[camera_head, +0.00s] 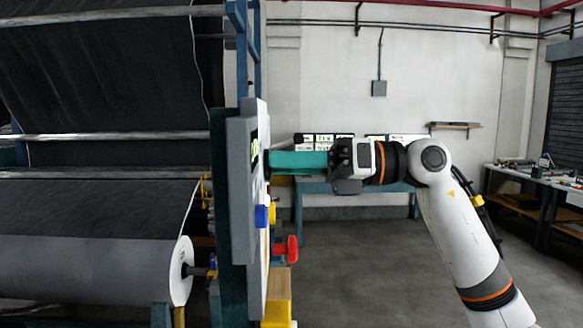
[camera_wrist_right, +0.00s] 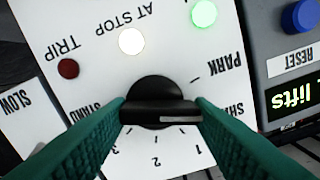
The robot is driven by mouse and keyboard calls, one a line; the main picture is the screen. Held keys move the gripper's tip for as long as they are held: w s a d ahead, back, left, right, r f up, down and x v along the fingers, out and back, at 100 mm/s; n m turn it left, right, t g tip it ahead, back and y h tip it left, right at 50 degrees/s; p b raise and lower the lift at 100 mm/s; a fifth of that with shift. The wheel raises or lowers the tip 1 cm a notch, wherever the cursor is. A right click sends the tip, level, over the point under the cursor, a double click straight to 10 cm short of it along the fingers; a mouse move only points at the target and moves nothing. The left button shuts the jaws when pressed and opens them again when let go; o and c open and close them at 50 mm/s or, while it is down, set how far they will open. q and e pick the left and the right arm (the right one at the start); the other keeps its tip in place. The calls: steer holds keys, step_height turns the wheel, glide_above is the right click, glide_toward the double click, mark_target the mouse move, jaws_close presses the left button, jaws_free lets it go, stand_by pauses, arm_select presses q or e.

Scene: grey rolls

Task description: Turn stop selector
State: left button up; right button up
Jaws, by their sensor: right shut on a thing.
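The stop selector (camera_wrist_right: 158,102) is a black round knob with a raised bar on a white panel face. In the wrist view its bar lies crosswise, with a pale line on its right half. Upside-down labels around it include PARK, STAND and numbers. My right gripper (camera_wrist_right: 161,112) has its green fingers on both ends of the bar and is shut on it. In the head view my right gripper (camera_head: 271,160) reaches left to the panel (camera_head: 262,185), seen edge-on; the knob is hidden there. My left gripper is not in view.
Near the knob are a lit white AT STOP lamp (camera_wrist_right: 131,40), a lit green lamp (camera_wrist_right: 204,13), a dark red TRIP lamp (camera_wrist_right: 68,68) and a blue RESET button (camera_wrist_right: 299,16). A red knob (camera_head: 287,249) sticks out below my gripper.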

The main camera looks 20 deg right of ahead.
steer(key=shift+f+n+b, duration=0.1)
steer(key=shift+n+b, duration=0.95)
steer(key=shift+n, duration=1.85)
steer(key=o, duration=1)
steer(key=b+v, duration=0.3)
steer(key=v, duration=0.9)
